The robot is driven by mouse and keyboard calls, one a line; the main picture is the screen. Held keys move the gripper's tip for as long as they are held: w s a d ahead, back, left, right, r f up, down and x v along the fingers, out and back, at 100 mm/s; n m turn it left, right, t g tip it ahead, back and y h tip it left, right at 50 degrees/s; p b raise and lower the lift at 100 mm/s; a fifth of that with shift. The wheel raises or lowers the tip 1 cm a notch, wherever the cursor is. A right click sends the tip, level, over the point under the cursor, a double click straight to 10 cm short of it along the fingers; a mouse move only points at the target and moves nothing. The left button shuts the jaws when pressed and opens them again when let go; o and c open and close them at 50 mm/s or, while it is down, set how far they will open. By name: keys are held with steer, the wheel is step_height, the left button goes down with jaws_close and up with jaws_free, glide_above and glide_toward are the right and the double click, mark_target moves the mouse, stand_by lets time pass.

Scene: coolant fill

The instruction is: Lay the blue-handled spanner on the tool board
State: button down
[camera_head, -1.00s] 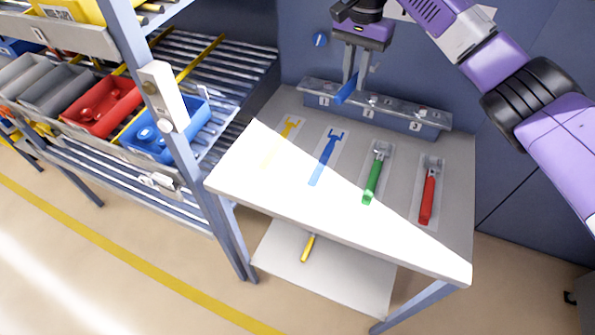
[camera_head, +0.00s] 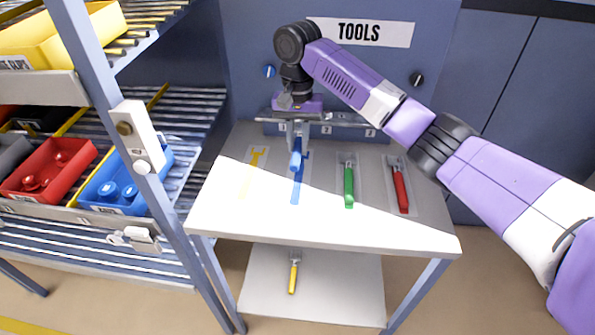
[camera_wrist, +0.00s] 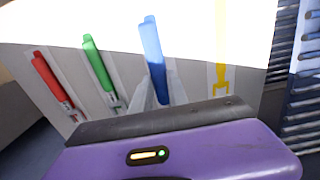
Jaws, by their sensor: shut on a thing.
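My gripper (camera_head: 297,150) is shut on the blue-handled spanner (camera_head: 296,160) and holds it over the back part of the tool board (camera_head: 325,222). The blue handle (camera_wrist: 152,48) points away from the gripper in the wrist view; the spanner's head is hidden between the fingers. I cannot tell whether the spanner touches the board. A painted yellow shape (camera_head: 255,165) lies to the left. A green-handled spanner (camera_head: 349,186) and a red-handled spanner (camera_head: 401,190) lie to the right.
A numbered rail (camera_head: 345,133) runs along the board's back, close behind my gripper. A yellow-handled spanner (camera_head: 293,275) lies on the lower shelf (camera_head: 340,290). A rack with a red bin (camera_head: 48,170) and a blue bin (camera_head: 122,190) stands to the left.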

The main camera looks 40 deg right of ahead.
mark_target(298, 178)
step_height(298, 178, down, 9)
steer(key=shift+d+f+p, duration=0.1)
steer(key=shift+f+p, duration=0.05)
steer(key=shift+p, duration=0.15)
steer(key=shift+f, duration=0.1)
steer(key=c, duration=1.3)
jaws_free()
step_height(298, 178, up, 12)
steer(key=shift+r+b, duration=0.15)
steer(key=shift+b, duration=0.4)
